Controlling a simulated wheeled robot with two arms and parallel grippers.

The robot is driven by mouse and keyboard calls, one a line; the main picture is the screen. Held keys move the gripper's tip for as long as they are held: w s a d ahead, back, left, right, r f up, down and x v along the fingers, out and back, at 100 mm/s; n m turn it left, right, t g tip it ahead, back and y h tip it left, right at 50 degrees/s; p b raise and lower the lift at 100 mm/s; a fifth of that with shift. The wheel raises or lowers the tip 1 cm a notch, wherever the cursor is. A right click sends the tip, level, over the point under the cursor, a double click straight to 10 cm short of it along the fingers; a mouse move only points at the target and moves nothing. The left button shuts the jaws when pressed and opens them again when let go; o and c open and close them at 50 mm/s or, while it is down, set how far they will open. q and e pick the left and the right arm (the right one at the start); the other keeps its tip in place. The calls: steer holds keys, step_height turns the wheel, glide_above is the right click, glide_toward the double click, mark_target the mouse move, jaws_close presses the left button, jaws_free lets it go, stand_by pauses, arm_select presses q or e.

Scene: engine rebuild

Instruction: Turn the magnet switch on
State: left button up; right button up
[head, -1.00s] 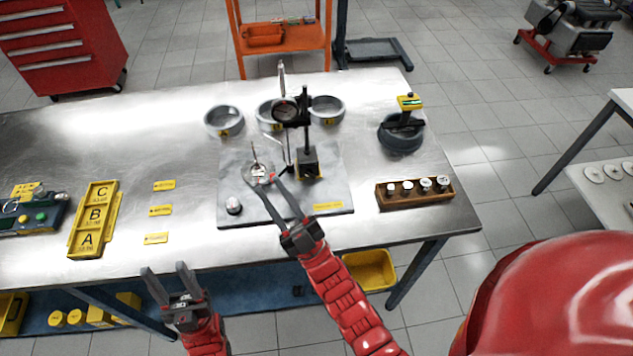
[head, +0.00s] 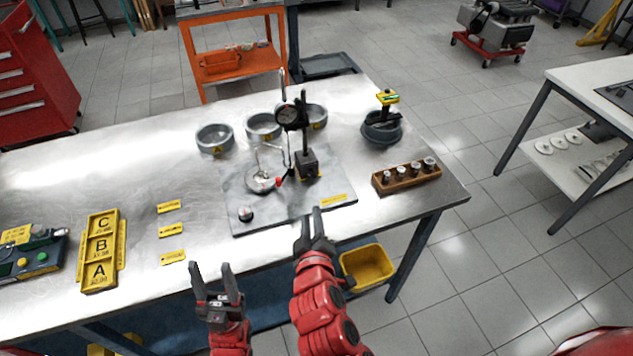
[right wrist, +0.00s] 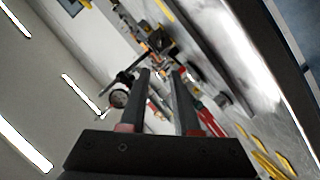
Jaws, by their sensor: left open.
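A dial gauge (head: 289,116) is held on a black stand whose block-shaped magnetic base (head: 307,164) stands on a grey plate (head: 240,212) on the bench. The magnet switch itself is too small to make out. A small red part (head: 279,182) shows left of the base, beside a round metal piece (head: 260,184). My right gripper (head: 311,212) is at the plate's front edge, short of the base, with its fingers apart and nothing between them; its fingers also show in the right wrist view (right wrist: 162,72). My left gripper (head: 212,268) is open and empty at the bench's front edge.
Grey rings (head: 215,139) stand behind the plate. A wooden block with metal cylinders (head: 407,183) and a dark round fixture (head: 381,133) are to the right. Yellow labels (head: 171,231), a lettered tray (head: 86,265) and a button box (head: 35,256) are at left.

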mark_target(309, 174)
steer(key=shift+w+d+f+b, duration=0.1)
steer(key=shift+w+f+b, duration=0.3)
steer(key=shift+w+b, duration=0.2)
steer(key=shift+w+f+b, duration=0.35)
steer(key=shift+w+b, duration=0.15)
steer(key=shift+w, duration=0.1)
steer(key=shift+w+r+p, duration=0.3)
steer(key=shift+w+p, duration=0.25)
steer(key=shift+w, duration=0.3)
steer(key=p+x, duration=0.3)
steer(key=x, duration=0.9)
steer(key=shift+f, duration=0.1)
steer(key=shift+w+f+p, duration=0.2)
steer(key=shift+w+p, duration=0.15)
steer(key=shift+w, duration=0.2)
steer(key=shift+c, duration=0.2)
jaws_close()
steer(key=shift+s, duration=0.1)
